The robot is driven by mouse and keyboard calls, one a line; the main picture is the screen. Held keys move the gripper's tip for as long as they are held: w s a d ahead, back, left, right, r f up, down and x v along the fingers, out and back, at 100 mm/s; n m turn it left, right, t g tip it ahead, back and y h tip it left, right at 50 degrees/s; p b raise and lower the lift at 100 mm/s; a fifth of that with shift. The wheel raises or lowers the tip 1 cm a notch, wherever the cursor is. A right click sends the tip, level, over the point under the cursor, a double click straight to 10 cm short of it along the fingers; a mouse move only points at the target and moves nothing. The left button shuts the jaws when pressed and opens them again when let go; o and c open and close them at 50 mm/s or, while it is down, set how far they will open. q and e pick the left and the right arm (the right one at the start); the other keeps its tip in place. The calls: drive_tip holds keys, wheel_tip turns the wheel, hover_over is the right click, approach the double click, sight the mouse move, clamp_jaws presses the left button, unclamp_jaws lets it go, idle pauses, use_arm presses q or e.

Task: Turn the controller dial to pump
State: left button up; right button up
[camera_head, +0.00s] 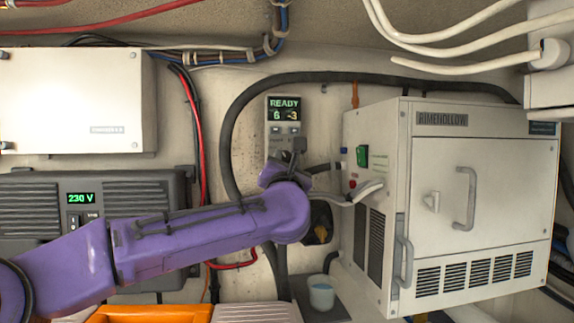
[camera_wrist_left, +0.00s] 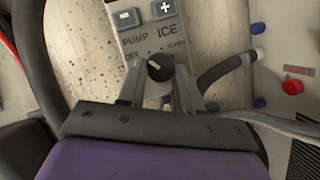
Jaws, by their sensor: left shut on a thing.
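The controller (camera_head: 284,120) is a tall narrow grey panel on the back wall. Its green display reads READY with 6 and -3 below. Its dark round dial (camera_wrist_left: 159,68) shows in the left wrist view, with a pale mark on its face whose exact direction I cannot tell. PUMP is printed to the dial's upper left, ICE to its upper right and OFF on its left. My left gripper (camera_wrist_left: 160,84) is shut on the dial, a finger at each side. In the head view the purple left arm and the gripper (camera_head: 291,150) cover the controller's lower part.
The white ice-maker-like box (camera_head: 480,250) with handles stands close on the right. A thick black hose (camera_head: 240,105) arches around the controller. A 230 V unit (camera_head: 80,200) and a white box (camera_head: 70,100) are at left. A small pale cup (camera_head: 321,296) and an orange bin (camera_head: 150,314) are below.

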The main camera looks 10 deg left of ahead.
use_arm(q)
drive_tip(key=shift+a+m+h+p, duration=0.15)
drive_tip(key=shift+m+h+p, duration=0.65)
drive_tip(key=shift+m, duration=1.3)
drive_tip(key=shift+h, duration=0.4)
drive_tip(key=o, duration=1)
drive_tip(key=shift+o, duration=0.2)
drive_tip(key=b+v, duration=0.6)
drive_tip(key=v, duration=0.4)
drive_tip(key=shift+s, duration=0.2)
